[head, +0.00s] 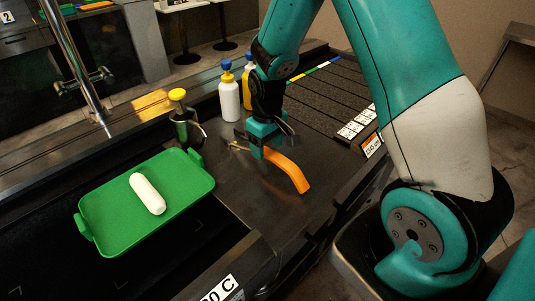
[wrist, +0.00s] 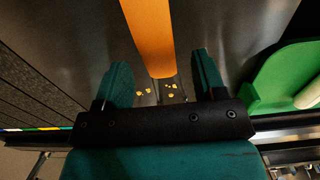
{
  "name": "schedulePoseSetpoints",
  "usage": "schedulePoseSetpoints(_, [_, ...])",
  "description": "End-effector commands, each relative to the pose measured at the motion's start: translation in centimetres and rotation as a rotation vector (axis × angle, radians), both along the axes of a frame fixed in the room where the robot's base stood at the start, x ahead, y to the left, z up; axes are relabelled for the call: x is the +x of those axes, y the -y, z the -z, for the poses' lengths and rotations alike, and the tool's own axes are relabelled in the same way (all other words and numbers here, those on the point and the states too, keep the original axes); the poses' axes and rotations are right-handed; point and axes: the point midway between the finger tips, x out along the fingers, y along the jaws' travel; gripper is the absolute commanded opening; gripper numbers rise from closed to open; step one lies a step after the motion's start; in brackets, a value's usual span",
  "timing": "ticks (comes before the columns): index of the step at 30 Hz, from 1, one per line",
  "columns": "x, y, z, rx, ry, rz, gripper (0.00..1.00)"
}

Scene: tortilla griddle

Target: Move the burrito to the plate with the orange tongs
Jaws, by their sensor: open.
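The orange tongs (head: 289,170) lie on the dark metal surface, their curved end towards the front right. In the wrist view the tongs (wrist: 150,38) run from the top edge to between my fingers. My gripper (head: 258,150) is low over the tongs' far end. It also shows in the wrist view (wrist: 162,72), with its fingers apart and a gap on each side of the tongs. The white burrito (head: 148,193) lies on a green tray (head: 110,225) at the left. The burrito (wrist: 308,95) is partly cut off in the wrist view. I see no separate plate.
A white bottle (head: 229,98) with a blue cap and a yellow bottle (head: 247,85) stand behind my gripper. A yellow-topped container (head: 180,112) stands behind the tray. Small yellow bits (wrist: 170,91) lie on the surface. A slatted dark area (head: 330,95) is at the back right.

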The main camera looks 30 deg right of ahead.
Motion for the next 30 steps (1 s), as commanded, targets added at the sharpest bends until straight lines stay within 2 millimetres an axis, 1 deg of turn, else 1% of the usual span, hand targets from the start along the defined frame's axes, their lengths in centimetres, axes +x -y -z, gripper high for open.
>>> schedulePoseSetpoints(3, [0.0, 0.0, 1.6, 0.001, -0.002, 0.000, 0.64])
schedulePoseSetpoints(6, [0.0, 0.0, 2.4, 0.000, 0.000, 0.000, 0.64])
schedulePoseSetpoints(13, [0.0, 0.0, 2.6, 0.000, 0.002, 0.000, 0.64])
schedulePoseSetpoints(14, [0.0, 0.0, 2.6, 0.000, 0.002, 0.000, 0.59])
schedulePoseSetpoints(15, [0.0, 0.0, 2.6, 0.000, 0.002, 0.000, 0.50])
schedulePoseSetpoints(17, [0.0, 0.0, 2.6, 0.000, 0.001, 0.000, 0.36])
schedulePoseSetpoints(18, [0.0, 0.0, 2.6, 0.000, 0.001, 0.000, 0.27])
schedulePoseSetpoints(21, [0.0, 0.0, 2.6, 0.000, 0.001, 0.000, 0.07])
schedulePoseSetpoints(30, [0.0, 0.0, 2.4, -0.001, 0.002, 0.000, 0.07])
